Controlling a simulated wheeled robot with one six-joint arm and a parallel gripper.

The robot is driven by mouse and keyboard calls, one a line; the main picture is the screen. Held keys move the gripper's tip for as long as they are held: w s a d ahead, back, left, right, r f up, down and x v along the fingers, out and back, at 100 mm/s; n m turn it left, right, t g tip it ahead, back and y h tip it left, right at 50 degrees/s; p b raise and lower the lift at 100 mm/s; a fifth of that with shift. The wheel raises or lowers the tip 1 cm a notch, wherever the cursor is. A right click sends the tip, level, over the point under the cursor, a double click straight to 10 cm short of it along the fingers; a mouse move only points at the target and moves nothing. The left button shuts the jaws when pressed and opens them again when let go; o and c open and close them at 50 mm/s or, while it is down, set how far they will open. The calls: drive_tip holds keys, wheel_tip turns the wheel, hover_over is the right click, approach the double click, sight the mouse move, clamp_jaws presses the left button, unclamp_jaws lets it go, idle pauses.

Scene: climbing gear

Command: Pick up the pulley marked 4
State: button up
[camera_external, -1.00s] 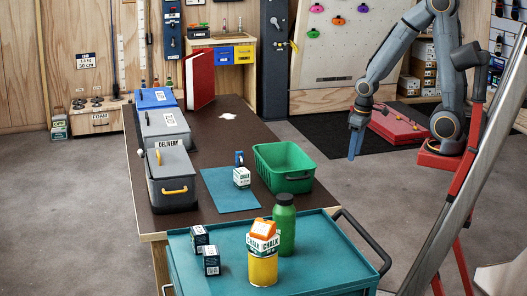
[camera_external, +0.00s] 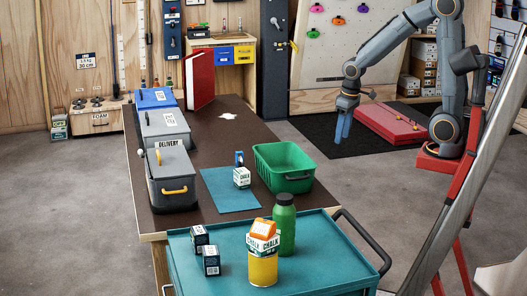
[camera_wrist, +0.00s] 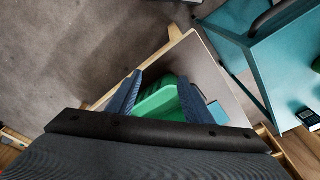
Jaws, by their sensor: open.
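I cannot make out a pulley marked 4 in either view. A small blue item (camera_external: 239,157) stands by the white chalk block (camera_external: 242,178) on the blue mat (camera_external: 218,202); it is too small to identify or read. My gripper (camera_external: 343,136) hangs fingers down, empty, beyond the right side of the brown table (camera_external: 205,135). In the wrist view my gripper (camera_wrist: 161,76) is open, with the green crate (camera_wrist: 157,100) showing between and below its fingers. That green crate (camera_external: 284,167) stands on the table's right side, apart from my gripper.
Grey delivery boxes (camera_external: 172,183) and a blue box (camera_external: 152,98) line the table's left side. A red book (camera_external: 199,80) stands behind. A teal cart (camera_external: 330,232) in front holds a green bottle (camera_external: 284,225) and chalk containers. A ladder (camera_external: 462,180) stands at right.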

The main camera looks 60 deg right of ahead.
drive_tip(key=w+m+b, duration=0.2)
drive_tip(key=w+b, duration=0.3)
drive_tip(key=w, duration=1.5)
drive_tip(key=m+t+h+b, duration=0.2)
drive_tip(key=m+h+b, duration=0.1)
drive_tip(key=m+b, duration=0.35)
hover_over(239, 152)
drive_tip(key=s+a, duration=0.2)
drive_tip(key=f, duration=0.1)
drive_tip(key=shift+n, duration=0.35)
drive_tip(key=shift+w+d+f+p, duration=0.25)
drive_tip(key=shift+w+d+f, duration=0.15)
drive_tip(key=shift+f, duration=2.5)
drive_tip(key=shift+w+d+f+p, duration=0.25)
drive_tip(key=shift+d+f, duration=0.1)
drive_tip(key=shift+f, duration=2.55)
drive_tip(key=shift+w+d+f+p, duration=0.25)
drive_tip(key=shift+w+d+f, duration=0.15)
drive_tip(key=shift+f, duration=2.5)
clamp_jaws()
drive_tip(key=shift+r, duration=0.15)
